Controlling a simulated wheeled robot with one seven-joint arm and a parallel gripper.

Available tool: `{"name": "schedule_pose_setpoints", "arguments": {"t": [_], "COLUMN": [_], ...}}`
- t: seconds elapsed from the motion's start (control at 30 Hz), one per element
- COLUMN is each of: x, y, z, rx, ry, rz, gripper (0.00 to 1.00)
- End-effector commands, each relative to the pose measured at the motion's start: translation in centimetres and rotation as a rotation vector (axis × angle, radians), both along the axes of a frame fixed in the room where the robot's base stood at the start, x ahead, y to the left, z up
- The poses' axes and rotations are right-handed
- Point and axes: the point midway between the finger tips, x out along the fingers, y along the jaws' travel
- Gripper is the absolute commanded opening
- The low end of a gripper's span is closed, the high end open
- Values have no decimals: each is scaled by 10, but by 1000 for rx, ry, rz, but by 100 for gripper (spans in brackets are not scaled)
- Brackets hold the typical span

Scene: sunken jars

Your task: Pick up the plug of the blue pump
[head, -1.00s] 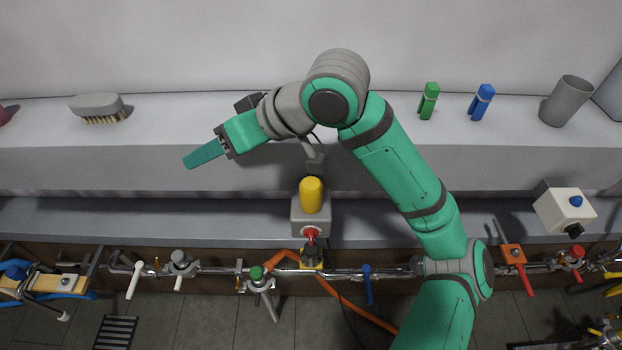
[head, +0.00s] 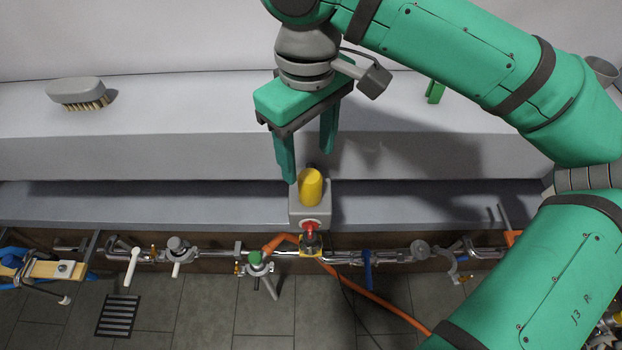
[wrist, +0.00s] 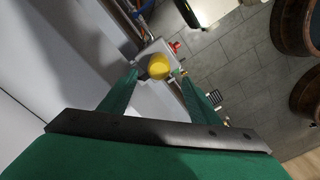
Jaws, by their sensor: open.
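My gripper (head: 307,166) points down with its two green fingers apart and nothing between them. It is above and slightly behind a yellow cylinder (head: 310,187), which stands upright on a grey box (head: 323,212) on the lower ledge. In the wrist view the yellow cylinder (wrist: 159,66) shows just beyond and between the fingertips. The box has a red fitting (head: 310,227) on its front, with a dark piece on a yellow base (head: 312,246) below it. Blue tubing (head: 14,258) shows at the far left. I cannot tell which piece is the blue pump or its plug.
A pipe (head: 215,252) with several valves and clamps runs along the front of the ledge. An orange hose (head: 375,305) crosses it. A brush (head: 78,93) lies on the upper shelf, with a green clip (head: 434,91) to the right. The shelf between is clear.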

Motion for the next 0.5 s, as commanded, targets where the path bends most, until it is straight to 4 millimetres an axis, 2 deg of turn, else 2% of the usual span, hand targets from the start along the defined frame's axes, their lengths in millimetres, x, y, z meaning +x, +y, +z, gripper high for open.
{"name": "schedule_pose_setpoints", "arguments": {"t": [0.1,0.37,0.5], "x": [0,0,0], "y": [0,0,-2], "z": [-18,-36,-54], "rx": [0,1,1], "ry": [0,0,1], "rz": [1,1,-1], "gripper": [57,57,57]}}
